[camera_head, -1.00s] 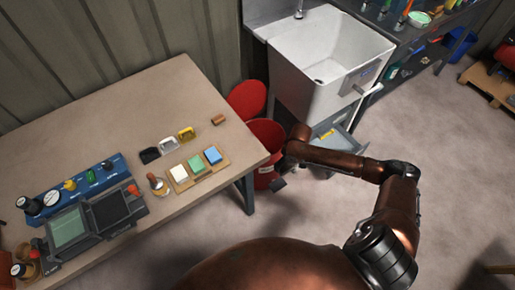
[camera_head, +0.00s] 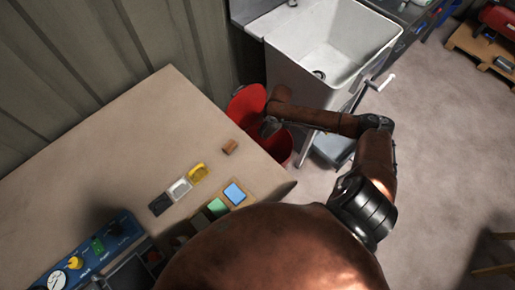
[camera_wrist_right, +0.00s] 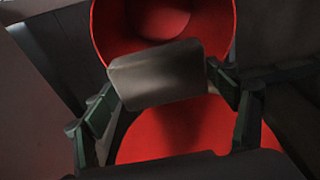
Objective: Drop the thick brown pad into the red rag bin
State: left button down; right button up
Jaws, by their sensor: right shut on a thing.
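The red rag bin (camera_head: 280,147) stands on the floor beyond the table's corner, its round red lid (camera_head: 246,103) open beside the wall. My right gripper (camera_head: 268,127) is above the bin, near the side where the lid is; my arm covers part of the opening. In the right wrist view my right gripper (camera_wrist_right: 165,92) is shut on a thick pad (camera_wrist_right: 156,74), dark grey-brown in the shade. The pad is held across both fingers, with red bin surfaces behind it. Whether it is fully over the opening I cannot tell. My left gripper is not in view.
A white sink (camera_head: 325,45) stands right behind the bin. Open floor (camera_head: 440,150) lies at right.

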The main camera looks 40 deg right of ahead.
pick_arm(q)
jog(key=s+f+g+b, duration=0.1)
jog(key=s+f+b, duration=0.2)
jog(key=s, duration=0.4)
pick_arm(e)
notch_tip(320, 180, down, 4)
jog(key=shift+r, duration=0.1)
jog(key=shift+f+b, duration=0.55)
jog(key=shift+b, duration=0.15)
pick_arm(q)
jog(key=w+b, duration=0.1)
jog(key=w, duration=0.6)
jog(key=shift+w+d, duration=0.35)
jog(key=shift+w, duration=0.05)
pick_arm(e)
jog(key=shift+f, duration=0.45)
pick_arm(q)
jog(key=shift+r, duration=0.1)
pick_arm(e)
jog(key=o, duration=1.3)
jog(key=shift+r, duration=0.2)
jog(key=r, duration=0.3)
jog(key=s+r, duration=0.1)
jog(key=r, duration=0.7)
jog(key=shift+s+d+r, duration=0.1)
jog(key=shift+s+r, duration=0.1)
jog(key=shift+s, duration=0.2)
